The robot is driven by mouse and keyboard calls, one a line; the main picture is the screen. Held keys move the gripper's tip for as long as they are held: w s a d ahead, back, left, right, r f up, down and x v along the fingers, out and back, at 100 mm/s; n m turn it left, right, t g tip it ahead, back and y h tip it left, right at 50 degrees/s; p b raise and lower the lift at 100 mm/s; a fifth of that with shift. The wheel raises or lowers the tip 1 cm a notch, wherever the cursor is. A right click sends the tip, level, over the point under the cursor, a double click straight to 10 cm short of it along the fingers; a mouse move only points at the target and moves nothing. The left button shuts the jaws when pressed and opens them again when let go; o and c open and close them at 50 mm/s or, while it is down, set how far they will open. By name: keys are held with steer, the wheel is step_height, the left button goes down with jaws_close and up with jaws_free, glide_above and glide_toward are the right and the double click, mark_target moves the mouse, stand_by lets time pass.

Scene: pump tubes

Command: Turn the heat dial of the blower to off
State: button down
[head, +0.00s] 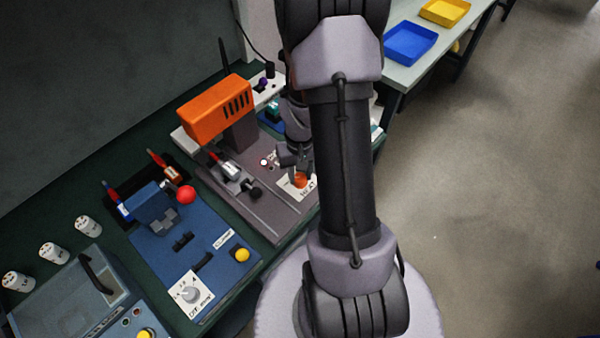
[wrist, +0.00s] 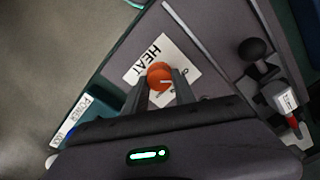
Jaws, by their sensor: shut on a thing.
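The heat dial (wrist: 160,75) is a round orange knob on a white plate (wrist: 190,60) printed HEAT in the wrist view. In the head view the dial (head: 299,181) shows small at the front right of the blower's grey base. The blower (head: 217,108) has an orange housing with dark vents above that base. My gripper (wrist: 161,78) is shut on the dial, with one finger on each side of it. It also shows in the head view (head: 296,166), partly hidden by my arm. The dial's pointer and most of its setting marks are too small or covered to read.
A toggle clamp with a black knob (wrist: 255,49) and red tip stands beside the dial. A blue fixture (head: 185,245) with a red ball lever and another dial is left of the blower. Several white cups (head: 88,226) stand further left. A box labelled POWER (wrist: 88,108) is nearby.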

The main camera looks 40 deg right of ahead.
mark_target(300, 176)
steer(key=c, duration=1)
jaws_free()
step_height(300, 176, up, 18)
steer(key=p, duration=0.6)
steer(key=shift+f, duration=0.25)
